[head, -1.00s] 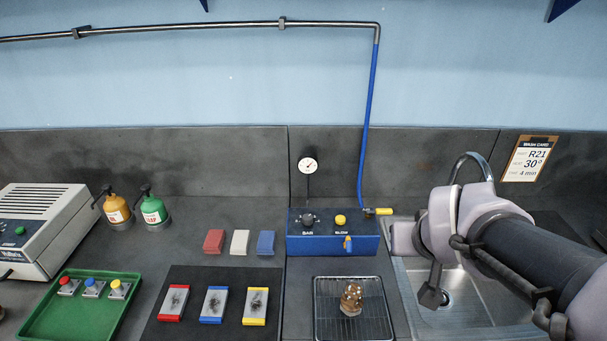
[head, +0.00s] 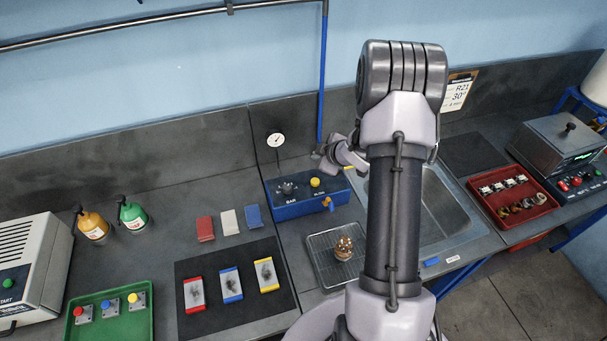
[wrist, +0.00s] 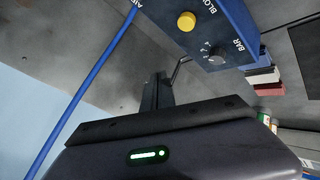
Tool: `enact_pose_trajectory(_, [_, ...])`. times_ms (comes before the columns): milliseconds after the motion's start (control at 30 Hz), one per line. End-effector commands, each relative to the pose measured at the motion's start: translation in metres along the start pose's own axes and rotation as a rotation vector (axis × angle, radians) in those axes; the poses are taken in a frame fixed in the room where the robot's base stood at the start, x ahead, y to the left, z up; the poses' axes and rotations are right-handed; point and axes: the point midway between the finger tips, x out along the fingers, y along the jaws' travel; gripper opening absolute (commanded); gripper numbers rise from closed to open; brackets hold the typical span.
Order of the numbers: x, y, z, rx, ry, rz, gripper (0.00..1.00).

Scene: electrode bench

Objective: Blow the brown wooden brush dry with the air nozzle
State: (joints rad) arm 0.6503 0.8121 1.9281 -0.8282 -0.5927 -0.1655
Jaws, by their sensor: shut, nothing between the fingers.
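A small shiny brown object (head: 344,249), which looks like the brush, stands on the wire rack (head: 322,262) beside the sink. My gripper (head: 322,160) is above the box's back edge, near the hose. In the wrist view my gripper (wrist: 157,80) is shut and empty, apart from the box.
The box carries a BAR knob and a yellow BLOW button (head: 315,182). The sink (head: 445,210) is to the right, partly behind my arm. A black mat (head: 212,318) with several colour-edged blocks and a green tray (head: 135,328) lie to the left.

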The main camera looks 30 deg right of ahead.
Motion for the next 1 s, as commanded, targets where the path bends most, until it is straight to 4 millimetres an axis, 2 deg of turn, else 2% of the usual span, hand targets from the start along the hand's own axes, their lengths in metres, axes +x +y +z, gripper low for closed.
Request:
enact_pose_trajectory(367, [0.005, -0.004, 0.004, 0.002, -0.001, 0.0, 0.0])
enact_pose_trajectory(900, [0.057, -0.042, 0.041, 0.002, -0.002, 0.001, 0.0])
enact_pose_trajectory(1000, [0.062, -0.045, 0.045, 0.002, -0.002, 0.001, 0.0])
